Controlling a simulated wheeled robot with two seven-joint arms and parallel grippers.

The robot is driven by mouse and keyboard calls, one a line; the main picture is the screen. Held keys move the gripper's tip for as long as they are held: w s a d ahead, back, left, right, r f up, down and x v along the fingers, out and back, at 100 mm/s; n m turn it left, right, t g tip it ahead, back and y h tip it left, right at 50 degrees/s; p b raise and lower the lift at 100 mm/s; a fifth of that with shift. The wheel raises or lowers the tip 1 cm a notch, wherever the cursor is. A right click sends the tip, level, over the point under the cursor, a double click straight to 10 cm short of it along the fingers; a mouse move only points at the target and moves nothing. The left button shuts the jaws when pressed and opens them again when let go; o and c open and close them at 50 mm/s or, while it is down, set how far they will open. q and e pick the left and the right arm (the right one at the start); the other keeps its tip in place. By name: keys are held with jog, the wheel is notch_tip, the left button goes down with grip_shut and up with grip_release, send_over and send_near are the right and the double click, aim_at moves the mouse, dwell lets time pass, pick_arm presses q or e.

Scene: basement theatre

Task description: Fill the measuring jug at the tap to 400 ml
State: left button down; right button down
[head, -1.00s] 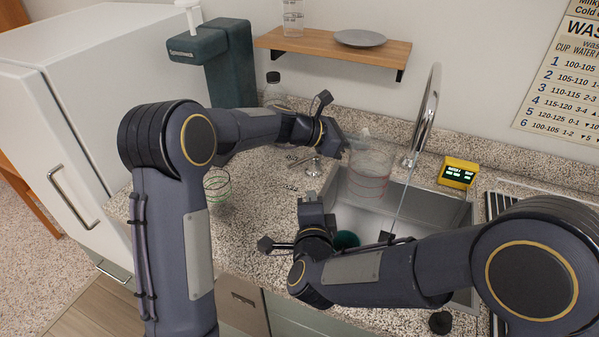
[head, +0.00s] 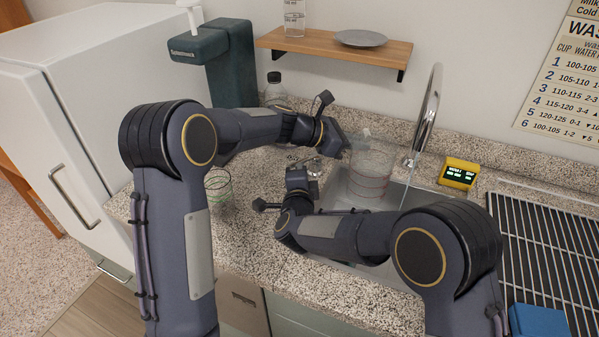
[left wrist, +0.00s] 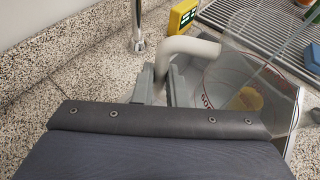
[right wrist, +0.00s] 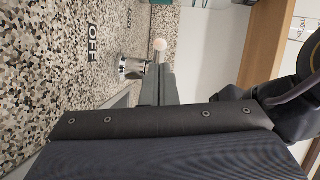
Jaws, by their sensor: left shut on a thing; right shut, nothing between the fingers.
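The measuring jug (head: 369,180) is clear with red markings and is held over the sink. The water level cannot be read. The curved metal tap (head: 428,115) stands behind the sink, right of the jug. A thin pale line runs below its spout, apparently water. My right gripper (head: 297,175) is shut and empty, close to the small metal tap lever (right wrist: 133,66) with its pale knob. "OFF" is printed on the counter beside it.
A yellow box with a lit display (head: 458,173) stands behind the sink. A clear glass with green lines (head: 217,186) stands on the counter at left. A wire rack (head: 550,250) and blue block (head: 538,320) are at right. A shelf (head: 335,50) hangs above.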

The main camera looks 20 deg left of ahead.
jog(key=shift+a, duration=0.1)
jog(key=shift+w+a, duration=0.3)
jog(key=shift+a, duration=0.7)
jog(key=shift+w+a, duration=0.25)
jog(key=shift+a, duration=0.75)
jog(key=shift+s+d, duration=0.1)
